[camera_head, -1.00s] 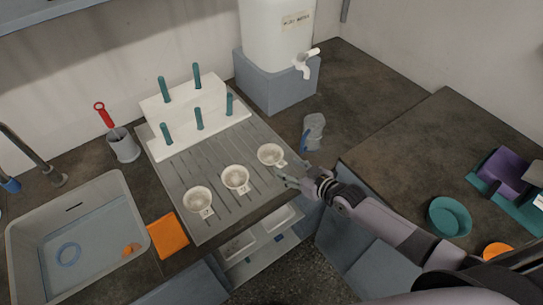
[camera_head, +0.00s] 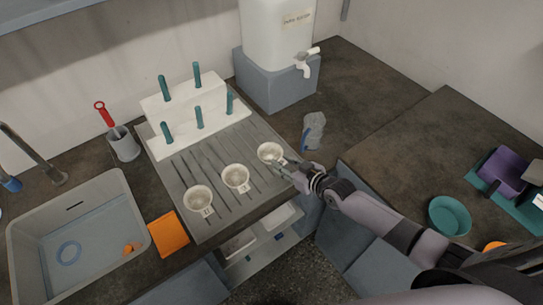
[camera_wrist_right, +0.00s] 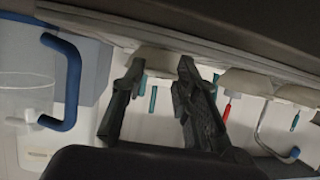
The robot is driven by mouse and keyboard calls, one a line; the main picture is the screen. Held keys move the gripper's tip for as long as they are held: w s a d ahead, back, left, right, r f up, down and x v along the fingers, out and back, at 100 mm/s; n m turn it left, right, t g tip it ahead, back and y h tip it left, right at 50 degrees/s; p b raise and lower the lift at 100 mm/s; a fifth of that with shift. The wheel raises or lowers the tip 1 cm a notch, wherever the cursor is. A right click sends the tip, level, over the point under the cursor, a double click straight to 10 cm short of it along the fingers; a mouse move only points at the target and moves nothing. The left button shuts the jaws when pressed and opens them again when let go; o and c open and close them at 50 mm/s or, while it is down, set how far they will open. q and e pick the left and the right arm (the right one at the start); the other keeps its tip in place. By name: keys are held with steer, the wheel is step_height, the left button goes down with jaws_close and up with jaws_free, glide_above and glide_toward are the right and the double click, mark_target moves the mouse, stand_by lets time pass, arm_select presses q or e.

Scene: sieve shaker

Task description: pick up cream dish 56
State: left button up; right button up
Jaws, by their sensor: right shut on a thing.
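Three cream dishes with small handles stand in a slanted row on the grey ribbed draining board (camera_head: 236,212): a right one (camera_head: 270,152), a middle one (camera_head: 235,178) and a left one (camera_head: 199,199). I cannot read a number on any of them. My right gripper (camera_head: 287,166) is at the handle side of the right dish and shut on it. The dish still appears to rest on the board. In the right wrist view the two dark fingers (camera_wrist_right: 160,70) flank the pale dish (camera_wrist_right: 155,58). My left gripper is not in view.
A white peg rack (camera_head: 190,118) stands behind the dishes. A clear jug with a blue handle (camera_head: 314,128) stands to the right. The sink (camera_head: 80,200) and an orange sponge (camera_head: 168,235) are left. A teal bowl (camera_head: 450,215) sits on the right counter.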

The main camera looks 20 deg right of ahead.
jaws_close()
steer(key=shift+r, duration=0.1)
step_height(320, 180, up, 28)
steer(key=a+m+h, duration=0.1)
steer(key=a+h, duration=0.1)
steer(key=a, duration=0.1)
steer(key=s+d+r+m+t+h+b, duration=0.1)
steer(key=s+d+r+m+h, duration=0.2)
steer(key=r, duration=0.5)
steer(key=shift+s+m+h, duration=0.4)
steer(key=shift+s+m, duration=0.1)
steer(key=shift+s, duration=0.7)
